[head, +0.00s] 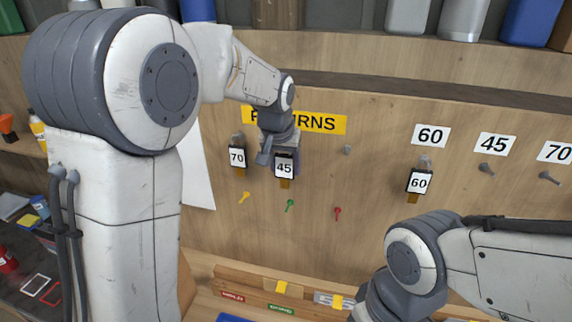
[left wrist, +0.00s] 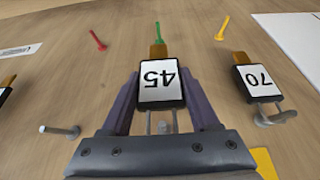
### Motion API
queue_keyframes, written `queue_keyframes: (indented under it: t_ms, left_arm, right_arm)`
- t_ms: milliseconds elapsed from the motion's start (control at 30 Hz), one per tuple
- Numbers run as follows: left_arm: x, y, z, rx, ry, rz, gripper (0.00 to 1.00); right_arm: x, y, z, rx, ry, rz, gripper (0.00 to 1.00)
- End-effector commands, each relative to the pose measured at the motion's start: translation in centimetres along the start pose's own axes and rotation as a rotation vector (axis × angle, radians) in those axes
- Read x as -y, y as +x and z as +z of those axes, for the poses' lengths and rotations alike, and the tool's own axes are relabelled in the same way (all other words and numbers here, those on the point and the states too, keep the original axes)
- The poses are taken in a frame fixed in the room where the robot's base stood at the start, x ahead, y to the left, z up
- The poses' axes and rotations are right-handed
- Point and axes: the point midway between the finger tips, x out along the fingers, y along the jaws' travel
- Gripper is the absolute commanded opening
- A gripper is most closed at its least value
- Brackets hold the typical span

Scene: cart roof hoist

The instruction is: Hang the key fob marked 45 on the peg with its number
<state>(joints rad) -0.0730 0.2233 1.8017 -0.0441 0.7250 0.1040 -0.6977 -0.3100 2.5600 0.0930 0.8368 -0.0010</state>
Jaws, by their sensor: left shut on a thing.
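The black key fob marked 45 (head: 284,167) is at the RETURNS row, with a white number label and a green key below it. My left gripper (head: 279,150) is shut on this fob from above. In the left wrist view the fob (left wrist: 161,86) sits upside down between my two fingers (left wrist: 160,105). A metal peg (left wrist: 164,124) shows at its top end; I cannot tell whether the fob still hangs on it. The peg under the 45 label (head: 487,169) is bare, at the right. My right gripper's fingers are out of view; only that arm shows.
Fob 70 (head: 237,158) hangs close left of the held fob. A bare peg (head: 348,149) is to its right. Fob 60 (head: 419,182) hangs under the 60 label (head: 431,136). The peg under the 70 label (head: 548,177) is bare. A ledge with bottles runs above.

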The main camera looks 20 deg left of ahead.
Motion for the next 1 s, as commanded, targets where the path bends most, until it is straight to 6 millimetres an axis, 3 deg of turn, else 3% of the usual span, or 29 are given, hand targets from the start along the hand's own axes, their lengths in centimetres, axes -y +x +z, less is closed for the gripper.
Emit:
queue_keyframes:
  t_ms: [567,1000]
  left_arm:
    - [0.0,-0.5,0.9,0.000,0.000,0.000,0.00]
    - [0.0,-2.0,4.7,-0.001,0.001,0.000,0.00]
  right_arm:
    - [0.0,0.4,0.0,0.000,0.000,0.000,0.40]
    - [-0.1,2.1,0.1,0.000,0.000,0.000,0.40]
